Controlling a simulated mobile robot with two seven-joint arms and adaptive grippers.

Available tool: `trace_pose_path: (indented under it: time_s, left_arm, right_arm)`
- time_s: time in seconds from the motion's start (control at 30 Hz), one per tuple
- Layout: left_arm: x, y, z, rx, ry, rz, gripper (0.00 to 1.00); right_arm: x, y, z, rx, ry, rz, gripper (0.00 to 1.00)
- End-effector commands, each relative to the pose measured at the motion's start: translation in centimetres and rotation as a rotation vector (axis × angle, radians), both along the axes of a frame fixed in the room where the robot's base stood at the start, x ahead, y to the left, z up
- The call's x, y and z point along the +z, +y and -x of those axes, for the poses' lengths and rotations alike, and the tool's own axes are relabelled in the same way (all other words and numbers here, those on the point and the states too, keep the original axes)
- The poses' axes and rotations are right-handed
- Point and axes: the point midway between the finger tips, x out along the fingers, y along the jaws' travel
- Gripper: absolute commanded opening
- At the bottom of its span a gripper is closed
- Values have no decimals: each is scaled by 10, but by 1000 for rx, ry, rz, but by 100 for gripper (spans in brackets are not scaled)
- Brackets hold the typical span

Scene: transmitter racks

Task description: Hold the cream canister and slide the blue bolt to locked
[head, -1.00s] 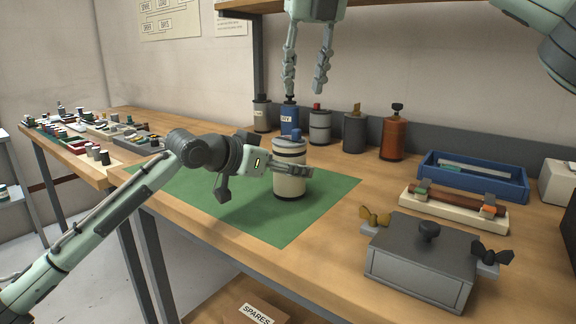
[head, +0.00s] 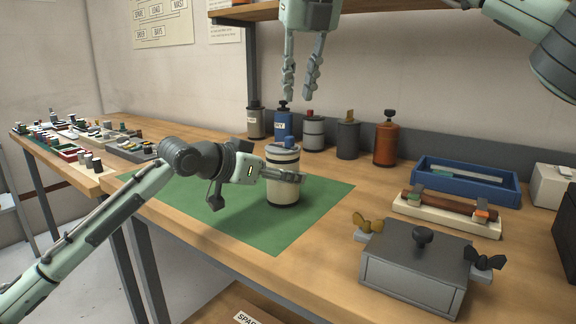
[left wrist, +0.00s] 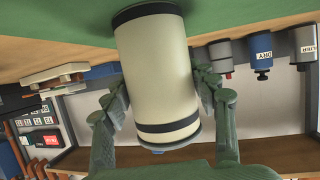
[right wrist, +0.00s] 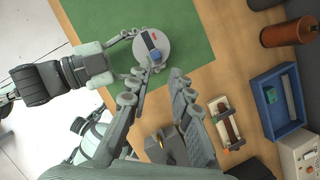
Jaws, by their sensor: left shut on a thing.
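The cream canister (head: 283,183) with dark bands stands upright on the green mat (head: 232,228). The blue bolt (head: 289,142) sits on its lid; in the right wrist view the bolt (right wrist: 153,45) lies on the grey lid beside a small red mark. My left gripper (head: 284,177) is shut around the canister's body from the left; the left wrist view shows its fingers on both sides of the canister (left wrist: 160,75). My right gripper (head: 302,94) hangs above and behind the canister, fingers apart and empty, also seen in the right wrist view (right wrist: 167,74).
Several canisters stand along the back, including a blue one (head: 283,125) and an orange one (head: 385,144). To the right are a blue tray (head: 468,184), a cream rack (head: 446,213) and a grey box (head: 416,268) with wing nuts. A shelf edge (head: 232,15) overhangs the back.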

Motion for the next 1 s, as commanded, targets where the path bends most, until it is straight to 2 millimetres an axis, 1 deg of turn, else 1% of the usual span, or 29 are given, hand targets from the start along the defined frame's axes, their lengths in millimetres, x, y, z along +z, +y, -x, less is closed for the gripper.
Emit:
trace_pose_path:
  time_s: [0.03,0.07,0.1,0.13,0.17,0.2,0.3,0.4,0.5,0.57,0.67,0.77,0.8,0.87,0.9,1.0]
  left_arm:
    - [-1,0,0,1,0,-1,17]
    - [0,0,0,1,0,-1,17]
    - [-1,0,0,1,0,-1,17]
    - [-1,0,0,1,0,-1,17]
    - [-1,0,0,1,0,-1,17]
    - [0,0,0,1,0,-1,17]
    - [-1,0,0,1,0,-1,17]
    - [-1,0,0,1,0,-1,17]
    - [-1,0,0,0,1,-1,17]
    - [-1,0,0,0,1,-1,17]
    - [-1,0,0,0,1,-1,17]
    - [-1,0,0,0,1,-1,17]
    - [-1,0,0,0,1,-1,17]
    - [-1,0,0,0,1,-1,17]
    - [-1,0,0,0,1,-1,17]
    - [-1,0,0,-1,1,0,17]
  right_arm:
    - [0,-8,-9,-17,-33,-5,11]
    - [0,-14,-15,-28,-62,-8,7]
    - [1,-23,-27,-44,-111,-13,2]
    - [1,-31,-37,-57,-155,-19,0]
    - [2,-41,-47,-69,-203,-24,0]
    - [3,-54,-61,-83,-274,-32,0]
    - [4,-91,-93,-95,-460,-51,0]
    - [3,-122,-113,-65,-627,-78,0]
    - [-6,-144,-118,-1,-763,-118,0]
    - [-14,-153,-115,52,-828,-150,0]
    - [-34,-161,-97,155,-912,-225,0]
    - [-58,-160,-65,270,-962,-325,0]
    - [-68,-158,-49,315,-974,-369,0]
    - [-81,-153,-24,378,-985,-439,0]
    - [-88,-149,-8,415,-988,-483,0]
    - [-102,-140,29,493,-992,-585,0]
